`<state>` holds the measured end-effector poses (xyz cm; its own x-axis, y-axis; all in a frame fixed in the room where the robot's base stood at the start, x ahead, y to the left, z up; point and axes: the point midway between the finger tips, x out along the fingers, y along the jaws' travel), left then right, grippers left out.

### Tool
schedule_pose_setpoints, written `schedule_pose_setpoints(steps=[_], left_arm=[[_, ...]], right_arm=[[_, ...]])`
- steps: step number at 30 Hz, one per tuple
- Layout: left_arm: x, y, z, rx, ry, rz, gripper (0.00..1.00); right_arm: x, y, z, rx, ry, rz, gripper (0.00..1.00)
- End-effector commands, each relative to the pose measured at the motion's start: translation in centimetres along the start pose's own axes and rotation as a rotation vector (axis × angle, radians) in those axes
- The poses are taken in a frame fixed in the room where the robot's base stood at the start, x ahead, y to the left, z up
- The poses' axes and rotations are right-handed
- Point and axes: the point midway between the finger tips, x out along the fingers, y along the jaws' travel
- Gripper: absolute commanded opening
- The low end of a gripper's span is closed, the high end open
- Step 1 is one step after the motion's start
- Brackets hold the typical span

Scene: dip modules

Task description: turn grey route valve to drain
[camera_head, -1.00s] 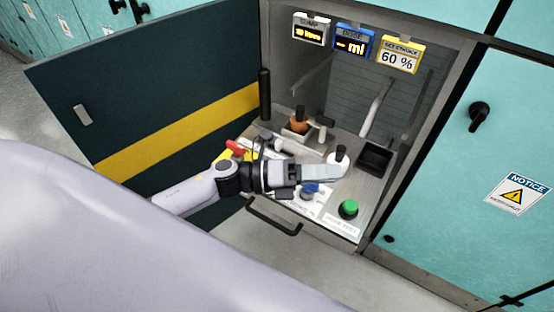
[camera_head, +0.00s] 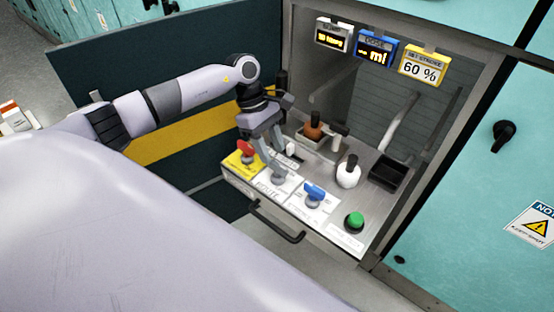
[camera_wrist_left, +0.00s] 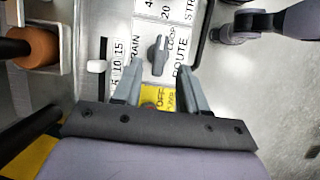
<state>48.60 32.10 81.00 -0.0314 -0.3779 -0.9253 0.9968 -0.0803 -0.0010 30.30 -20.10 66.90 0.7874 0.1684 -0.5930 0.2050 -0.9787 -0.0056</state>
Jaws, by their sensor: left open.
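The grey route valve (camera_head: 280,176) sits on a white ROUTE label on the cabinet's sloping panel, between the red and blue valves. In the left wrist view the grey handle (camera_wrist_left: 158,56) lies between the words DRAIN and LOOP. My left gripper (camera_head: 270,162) reaches down to the panel close to this valve, partly covering it in the head view. In the left wrist view its two fingers (camera_wrist_left: 160,84) are apart with nothing between them, and the handle is just beyond their tips. Whether they touch it I cannot tell. My right gripper is not seen.
A red valve (camera_head: 246,149) on a yellow label, a blue valve (camera_head: 314,192) and a green button (camera_head: 354,221) are nearby. The open cabinet door (camera_head: 175,85) is at left.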

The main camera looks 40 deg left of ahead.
Motion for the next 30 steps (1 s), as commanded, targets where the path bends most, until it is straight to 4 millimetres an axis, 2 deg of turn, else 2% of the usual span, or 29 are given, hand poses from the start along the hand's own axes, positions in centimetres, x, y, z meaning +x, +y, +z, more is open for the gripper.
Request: schedule_pose_setpoints(steps=[3, 9, 18, 20, 22, 23, 30], left_arm=[[2.0, -0.1, 0.1, -0.001, -0.003, -0.003, 0.43], [3.9, 0.0, 0.1, -0.003, -0.004, 0.0, 0.43], [4.2, 0.0, 0.1, -0.002, -0.003, 0.001, 0.43], [4.2, 0.0, 0.1, -0.002, -0.003, 0.002, 0.26], [4.2, 0.0, 0.1, -0.002, -0.003, 0.002, 0.04], [4.2, 0.0, 0.1, -0.002, -0.004, 0.002, 0.0], [4.3, 0.0, 0.1, -0.003, -0.003, 0.001, 0.0]], right_arm=[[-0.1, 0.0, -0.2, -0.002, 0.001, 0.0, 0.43], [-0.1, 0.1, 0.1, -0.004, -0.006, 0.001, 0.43], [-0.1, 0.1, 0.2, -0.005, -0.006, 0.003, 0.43], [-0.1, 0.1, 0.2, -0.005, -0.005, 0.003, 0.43], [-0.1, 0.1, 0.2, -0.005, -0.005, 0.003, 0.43], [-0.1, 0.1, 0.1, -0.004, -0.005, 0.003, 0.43], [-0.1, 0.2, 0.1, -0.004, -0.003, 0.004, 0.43]])
